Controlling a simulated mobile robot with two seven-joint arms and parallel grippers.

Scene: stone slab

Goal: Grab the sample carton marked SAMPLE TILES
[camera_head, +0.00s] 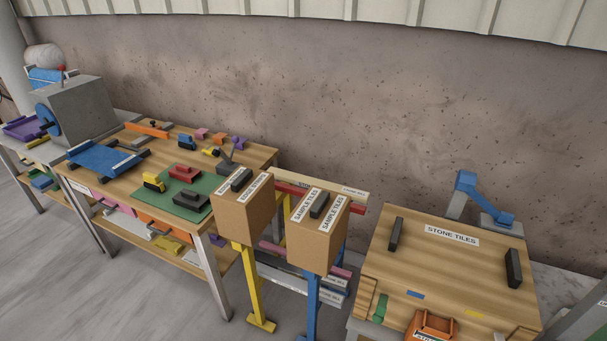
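The brown carton marked SAMPLE TILES (313,246) stands upright at the middle of the head view, on a blue stand. It has white labels and a black handle on its top. Neither of my grippers shows in this view.
A wooden workbench (125,180) with tools and blocks is at the left. A wooden crate marked STONE TILES (440,270) with two black handles is at the right. A rack of labelled slabs (340,188) is behind the cartons. Grey floor (150,310) is free at front left.

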